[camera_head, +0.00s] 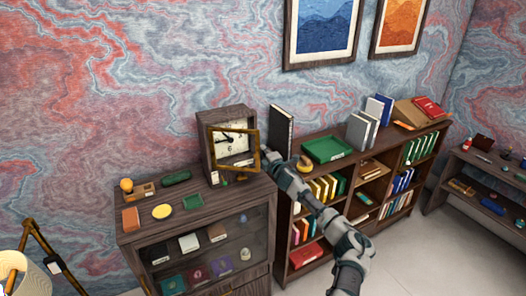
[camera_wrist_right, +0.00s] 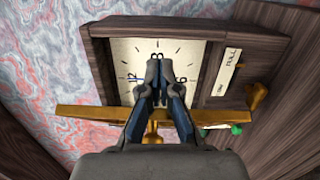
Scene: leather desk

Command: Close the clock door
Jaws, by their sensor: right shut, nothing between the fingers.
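The clock (camera_head: 205,153) is a dark wooden box with a white face, standing on the low cabinet at the centre of the head view. Its brass-framed door (camera_head: 258,139) is ajar, standing out in front of the face. In the right wrist view the clock face (camera_wrist_right: 118,48) shows sideways, and the door (camera_wrist_right: 80,112) appears nearly edge-on as a brass bar. My right gripper (camera_head: 270,160) is at the door's right side in the head view. In the wrist view the right gripper (camera_wrist_right: 158,66) is shut and empty, overlapping the bar and face. Contact cannot be told. My left gripper is out of view.
The cabinet top (camera_head: 160,233) holds small items left of the clock. A dark upright binder (camera_head: 281,130) stands right of the clock. A label (camera_wrist_right: 227,72) is on the clock.

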